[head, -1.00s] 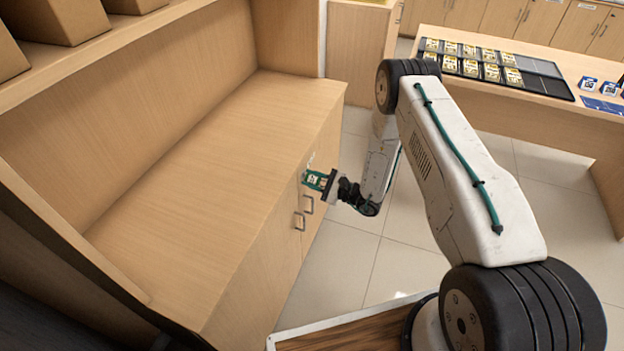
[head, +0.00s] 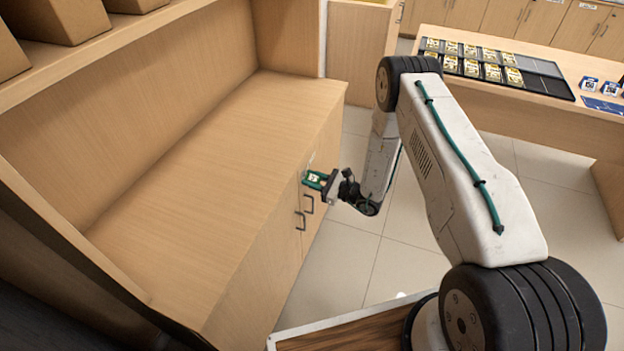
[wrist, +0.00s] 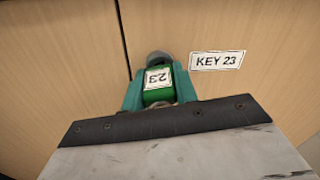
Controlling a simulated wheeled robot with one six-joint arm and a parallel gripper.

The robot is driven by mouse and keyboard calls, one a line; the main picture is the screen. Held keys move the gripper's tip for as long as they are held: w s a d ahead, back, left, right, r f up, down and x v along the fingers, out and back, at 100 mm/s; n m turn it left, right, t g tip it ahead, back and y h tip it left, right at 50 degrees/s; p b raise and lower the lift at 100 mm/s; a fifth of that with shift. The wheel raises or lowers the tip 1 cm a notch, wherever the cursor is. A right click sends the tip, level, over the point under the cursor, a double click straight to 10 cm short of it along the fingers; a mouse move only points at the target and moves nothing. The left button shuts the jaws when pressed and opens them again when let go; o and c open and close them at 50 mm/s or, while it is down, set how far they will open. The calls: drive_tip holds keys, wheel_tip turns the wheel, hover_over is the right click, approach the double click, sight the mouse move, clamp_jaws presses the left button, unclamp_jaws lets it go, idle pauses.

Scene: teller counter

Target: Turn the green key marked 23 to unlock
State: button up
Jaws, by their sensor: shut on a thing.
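The green key (wrist: 159,93) carries a white tag marked 23 and shows in the middle of the wrist view. It sits at a grey round lock (wrist: 158,59) on the wooden cabinet front. My gripper (wrist: 160,78) has a teal finger on each side of the key's head and is shut on it. In the head view my gripper (head: 318,180) is at the cabinet's front face, near its upper edge. The key's shaft is hidden, and I cannot tell how far the lock has turned.
A KEY 23 label (wrist: 217,60) is on the panel right of the lock. Dark door handles (head: 304,213) sit just below my gripper in the head view. A counter with trays of banknotes (head: 486,62) stands at the back right. Open tiled floor lies between.

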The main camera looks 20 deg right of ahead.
drive_tip(key=shift+w+r+m, duration=0.1)
drive_tip(key=shift+w+m, duration=0.1)
drive_tip(key=shift+m, duration=0.9)
drive_tip(key=o, duration=0.9)
drive_tip(key=shift+m, duration=0.3)
drive_tip(key=shift+s, duration=0.1)
drive_tip(key=shift+s+d, duration=0.25)
drive_tip(key=shift+d, duration=0.05)
drive_tip(key=shift+v, duration=4.15)
